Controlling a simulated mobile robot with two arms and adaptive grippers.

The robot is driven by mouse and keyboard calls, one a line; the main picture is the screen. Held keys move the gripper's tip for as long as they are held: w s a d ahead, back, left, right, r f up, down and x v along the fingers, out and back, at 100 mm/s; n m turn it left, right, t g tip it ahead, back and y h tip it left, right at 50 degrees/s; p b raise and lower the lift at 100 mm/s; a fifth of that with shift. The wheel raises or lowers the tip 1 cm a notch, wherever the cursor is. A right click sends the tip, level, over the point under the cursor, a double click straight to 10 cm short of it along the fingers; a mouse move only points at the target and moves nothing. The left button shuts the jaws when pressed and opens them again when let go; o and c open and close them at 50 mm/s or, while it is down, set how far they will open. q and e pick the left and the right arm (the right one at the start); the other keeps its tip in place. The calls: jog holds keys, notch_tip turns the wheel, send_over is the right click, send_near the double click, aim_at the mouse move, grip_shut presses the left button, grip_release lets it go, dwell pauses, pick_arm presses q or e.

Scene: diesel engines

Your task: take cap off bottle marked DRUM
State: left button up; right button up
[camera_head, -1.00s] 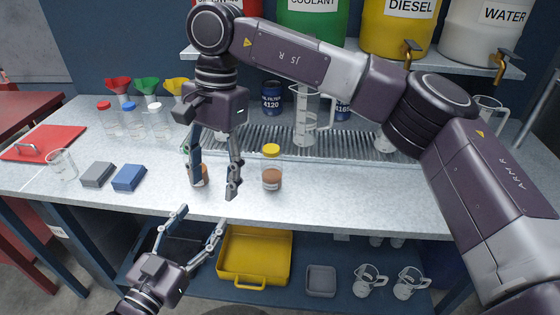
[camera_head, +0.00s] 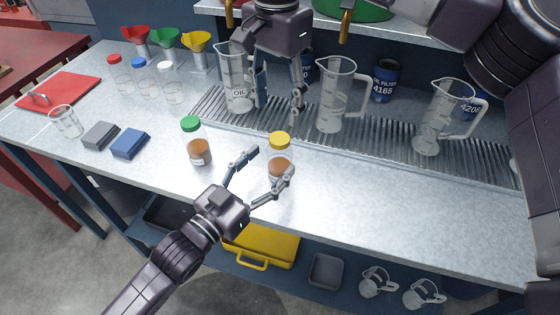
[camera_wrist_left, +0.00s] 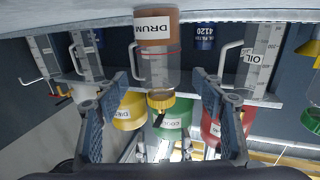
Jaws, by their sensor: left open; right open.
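The bottle marked DRUM (camera_wrist_left: 153,60) is clear with brown contents and a yellow cap (camera_wrist_left: 161,102). It appears upside down in the left wrist view, between the spread fingers of my left gripper (camera_wrist_left: 160,100). In the head view the bottle (camera_head: 279,167) stands upright near the worktop's front edge, its yellow cap (camera_head: 279,138) on. My left gripper (camera_head: 271,163) is open, its fingers reaching around the bottle; contact cannot be told. My right gripper (camera_head: 278,112) is open and empty, pointing down behind the bottle, over the grooved drip tray.
A green-capped bottle (camera_head: 196,143) stands left of the DRUM bottle. Glass pitchers (camera_head: 337,100) stand on the drip tray (camera_head: 390,145) behind. Blue (camera_head: 129,144) and grey (camera_head: 99,136) blocks lie to the left. The worktop (camera_head: 400,210) is clear to the right.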

aim_at(272, 162)
pick_arm(q)
jog(key=x, duration=0.4)
jog(key=shift+f, duration=0.1)
grip_shut()
dwell(0.4)
